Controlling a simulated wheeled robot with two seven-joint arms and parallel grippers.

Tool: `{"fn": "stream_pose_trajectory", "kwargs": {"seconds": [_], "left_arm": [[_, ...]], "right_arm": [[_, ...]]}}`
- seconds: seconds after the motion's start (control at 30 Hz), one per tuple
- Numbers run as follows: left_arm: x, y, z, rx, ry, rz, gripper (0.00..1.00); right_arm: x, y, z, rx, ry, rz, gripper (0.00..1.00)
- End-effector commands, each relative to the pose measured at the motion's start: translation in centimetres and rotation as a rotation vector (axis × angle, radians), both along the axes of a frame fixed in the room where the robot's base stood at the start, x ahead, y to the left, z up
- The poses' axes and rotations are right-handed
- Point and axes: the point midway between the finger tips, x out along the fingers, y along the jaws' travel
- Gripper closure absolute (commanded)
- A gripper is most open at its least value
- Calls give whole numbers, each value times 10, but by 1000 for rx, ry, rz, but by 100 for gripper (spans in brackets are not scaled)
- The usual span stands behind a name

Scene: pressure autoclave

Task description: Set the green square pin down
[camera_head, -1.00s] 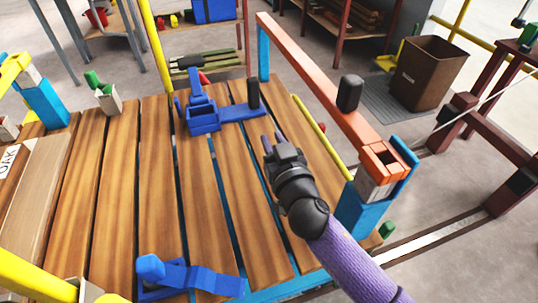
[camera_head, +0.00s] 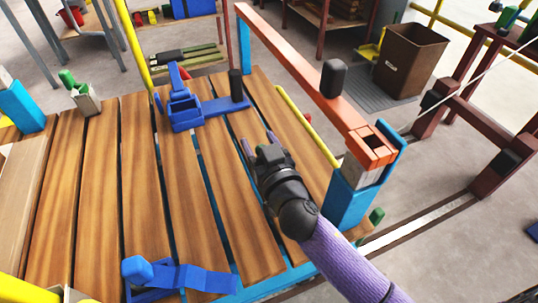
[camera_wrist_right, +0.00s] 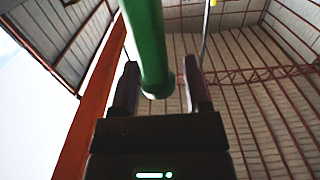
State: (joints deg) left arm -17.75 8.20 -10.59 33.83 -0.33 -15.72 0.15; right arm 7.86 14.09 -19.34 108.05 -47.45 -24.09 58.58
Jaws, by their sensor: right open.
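My right gripper (camera_head: 258,142) is open above the slatted wooden bench (camera_head: 180,235), its two purple fingers apart. In the right wrist view the fingers (camera_wrist_right: 160,88) stand apart. A green bar with a rounded end (camera_wrist_right: 148,40) comes down from the top edge and ends between them. I cannot tell whether it is the green square pin or whether it touches a finger. No green piece shows at the gripper in the head view. A green piece (camera_head: 67,78) sits in a beige block at the bench's far left. My left gripper is not in view.
An orange rail (camera_head: 305,80) with a black knob (camera_head: 333,78) runs along the bench's right side. A blue fixture (camera_head: 186,112) with a black post (camera_head: 236,85) stands at the back. Another blue clamp (camera_head: 190,278) lies in front. The middle slats are clear.

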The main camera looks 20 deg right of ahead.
Motion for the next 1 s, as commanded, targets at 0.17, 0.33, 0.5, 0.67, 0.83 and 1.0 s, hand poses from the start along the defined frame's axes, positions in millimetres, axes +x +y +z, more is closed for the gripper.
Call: {"fn": "stream_pose_trajectory", "kwargs": {"seconds": [0.17, 0.33, 0.5, 0.67, 0.83, 1.0], "left_arm": [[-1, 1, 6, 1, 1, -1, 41], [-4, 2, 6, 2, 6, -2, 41], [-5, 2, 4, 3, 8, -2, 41], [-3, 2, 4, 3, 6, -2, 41], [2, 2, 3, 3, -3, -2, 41], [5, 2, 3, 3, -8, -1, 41]], "right_arm": [[-45, -2, 0, 3, 5, -2, 39], [-86, -4, -1, 2, 4, -4, 39], [-108, -4, -1, 2, 2, -3, 39], [-111, -4, 0, 0, 0, -2, 39], [-111, -4, 0, -1, 0, -2, 39], [-110, -4, -1, -2, 3, -1, 39]]}}
